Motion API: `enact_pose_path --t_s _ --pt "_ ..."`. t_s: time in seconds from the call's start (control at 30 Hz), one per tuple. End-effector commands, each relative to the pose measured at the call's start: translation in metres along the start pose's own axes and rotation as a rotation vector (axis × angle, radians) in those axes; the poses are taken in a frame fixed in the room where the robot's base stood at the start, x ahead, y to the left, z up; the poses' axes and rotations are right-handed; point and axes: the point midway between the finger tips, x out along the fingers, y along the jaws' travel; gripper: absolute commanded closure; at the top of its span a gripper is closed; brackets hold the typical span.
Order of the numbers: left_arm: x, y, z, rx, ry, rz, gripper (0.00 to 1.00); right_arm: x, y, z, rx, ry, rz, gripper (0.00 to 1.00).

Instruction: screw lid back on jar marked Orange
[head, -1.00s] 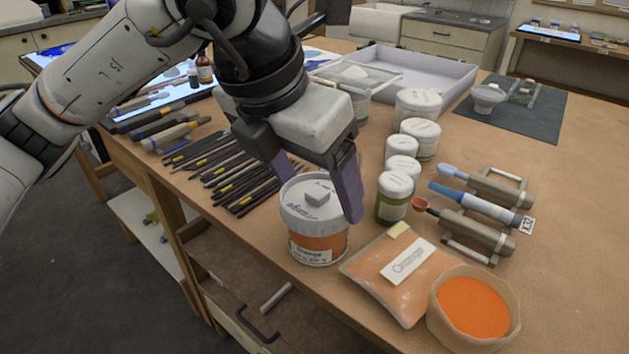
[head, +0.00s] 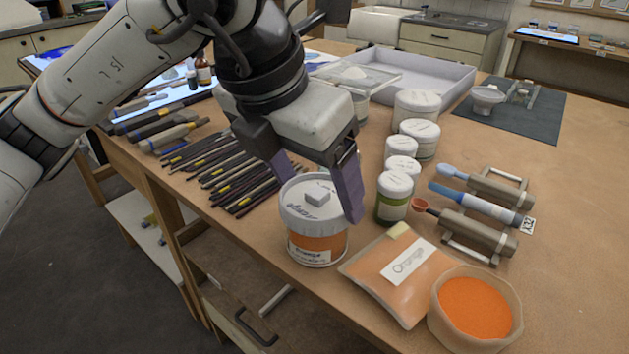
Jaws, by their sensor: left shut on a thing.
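The jar marked Orange (head: 318,247) stands upright near the table's front edge, with an orange band and a white label. Its white lid (head: 297,213) sits on top, with handwriting and a small grey block (head: 317,193) on it. My left gripper (head: 320,196) comes down from above, its two purple-grey fingers at opposite sides of the lid, shut on it. The far finger's contact is partly hidden behind the lid. The lid looks roughly level; I cannot tell how tightly it is seated. My right gripper is out of view.
An orange powder bag (head: 382,287) and a bowl of orange powder (head: 475,308) lie right of the jar. A green-banded jar (head: 393,208) and several white-lidded jars stand behind. Dark pencils (head: 225,175) lie left. A tool rack (head: 480,245) is at right.

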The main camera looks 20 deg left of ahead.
Motion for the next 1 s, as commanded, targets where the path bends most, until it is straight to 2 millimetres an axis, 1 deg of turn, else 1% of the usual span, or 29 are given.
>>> enact_pose_path --t_s 0.27,0.7,1.0 --pt "0.0006 -0.0002 -0.0002 0.0 -0.001 0.0 0.44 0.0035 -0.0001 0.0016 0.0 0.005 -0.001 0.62" --pt "0.0001 -0.0002 -0.0001 0.0 0.0 0.0 0.44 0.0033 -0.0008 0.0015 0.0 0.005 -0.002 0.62" --pt "0.0048 -0.0002 -0.002 0.0 0.0 0.0 0.44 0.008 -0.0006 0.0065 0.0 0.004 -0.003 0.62"
